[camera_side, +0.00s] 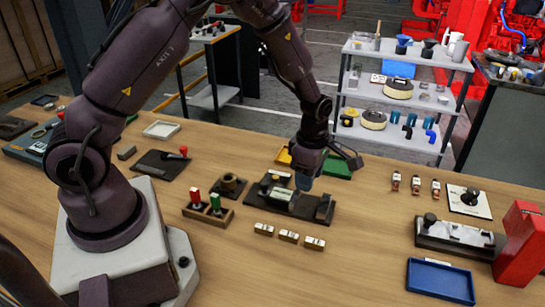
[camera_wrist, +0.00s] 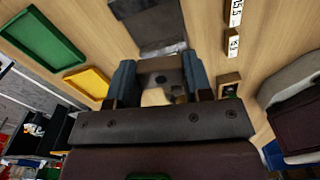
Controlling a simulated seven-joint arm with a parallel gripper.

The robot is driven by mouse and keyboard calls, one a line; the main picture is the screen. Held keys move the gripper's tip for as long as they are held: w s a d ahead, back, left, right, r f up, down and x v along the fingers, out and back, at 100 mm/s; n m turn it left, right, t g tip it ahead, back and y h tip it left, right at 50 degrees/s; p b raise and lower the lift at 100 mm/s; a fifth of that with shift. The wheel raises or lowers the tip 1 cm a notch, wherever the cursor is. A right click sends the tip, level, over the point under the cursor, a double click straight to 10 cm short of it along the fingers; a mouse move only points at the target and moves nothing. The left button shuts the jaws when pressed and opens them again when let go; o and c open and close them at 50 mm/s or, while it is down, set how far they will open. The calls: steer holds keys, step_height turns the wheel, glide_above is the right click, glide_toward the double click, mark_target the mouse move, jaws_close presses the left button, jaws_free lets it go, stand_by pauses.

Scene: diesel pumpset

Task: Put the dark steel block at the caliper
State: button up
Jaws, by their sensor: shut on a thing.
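My gripper (camera_side: 303,182) points down over a dark fixture plate (camera_side: 268,203) near the table's middle. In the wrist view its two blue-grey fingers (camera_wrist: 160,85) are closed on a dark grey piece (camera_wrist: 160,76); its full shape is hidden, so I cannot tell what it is. A small dark grey rectangular block (camera_side: 127,152) lies alone on the wood at left, beside a black mat; it looks like the dark steel block. What looks like the caliper (camera_side: 42,131) lies on a blue-grey case at the far left, partly cut by the arm.
Several small labelled pieces (camera_side: 289,236) lie in front of the fixture. A stand with red and green handles (camera_side: 208,213) is to its left. A green tray (camera_side: 338,168) and a yellow tray (camera_side: 283,156) lie behind. A blue tray (camera_side: 441,280) and red stand (camera_side: 519,245) are at right.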

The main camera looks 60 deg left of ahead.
mark_target(310, 206)
steer(key=shift+w+d+r+n, duration=0.1)
steer(key=shift+w+r+n, duration=0.1)
steer(key=shift+w+n, duration=0.6)
steer(key=shift+s, duration=0.25)
steer(key=shift+f, duration=3.65)
steer(key=shift+f, duration=0.35)
steer(key=o, duration=1.1)
steer(key=shift+r, duration=0.1)
